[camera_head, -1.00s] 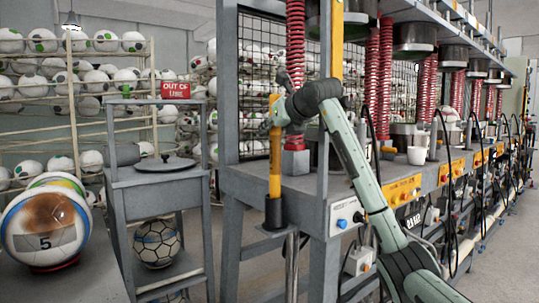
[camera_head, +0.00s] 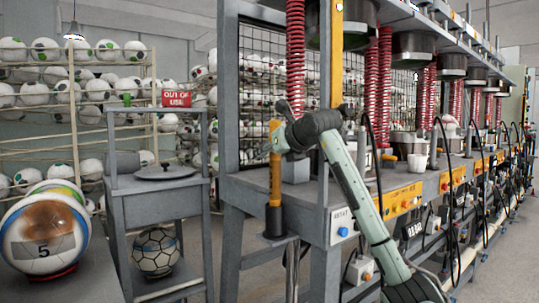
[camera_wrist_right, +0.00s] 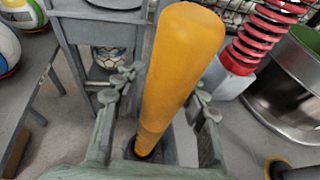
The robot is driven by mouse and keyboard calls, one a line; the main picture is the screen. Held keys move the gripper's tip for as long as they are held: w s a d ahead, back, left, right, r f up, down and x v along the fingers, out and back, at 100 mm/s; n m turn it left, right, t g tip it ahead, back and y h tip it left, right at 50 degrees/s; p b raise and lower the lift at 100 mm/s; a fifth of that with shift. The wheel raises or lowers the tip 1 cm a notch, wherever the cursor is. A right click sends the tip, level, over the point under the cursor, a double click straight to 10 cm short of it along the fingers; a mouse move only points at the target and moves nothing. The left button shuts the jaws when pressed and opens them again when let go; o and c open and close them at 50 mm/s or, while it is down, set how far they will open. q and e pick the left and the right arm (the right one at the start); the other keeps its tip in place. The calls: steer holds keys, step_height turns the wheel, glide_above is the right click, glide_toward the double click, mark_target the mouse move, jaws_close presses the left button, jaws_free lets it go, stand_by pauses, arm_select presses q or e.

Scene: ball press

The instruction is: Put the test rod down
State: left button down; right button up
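The orange-yellow test rod (camera_head: 275,172) stands upright with its lower end in a black cup holder (camera_head: 274,222) at the near left corner of the press bench. My right gripper (camera_head: 279,132) is at the upper part of the rod. In the right wrist view, the rod (camera_wrist_right: 180,65) runs between the two fingers of my right gripper (camera_wrist_right: 163,95). Gaps show between the rod and the fingers, so the gripper looks open around it. The rod's lower end sits in the dark holder (camera_wrist_right: 165,150). My left gripper is in neither view.
A grey cart (camera_head: 155,184) with an "OUT OF USE" sign (camera_head: 176,98) stands left of the bench. A ball marked 5 (camera_head: 45,235) lies at the near left. Red springs (camera_head: 296,75) and the bench's upright posts (camera_head: 324,100) rise close to my right arm.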

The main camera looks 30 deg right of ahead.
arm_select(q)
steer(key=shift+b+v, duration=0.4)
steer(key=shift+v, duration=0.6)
arm_select(e)
steer(key=v, duration=1.2)
steer(key=shift+r, duration=0.2)
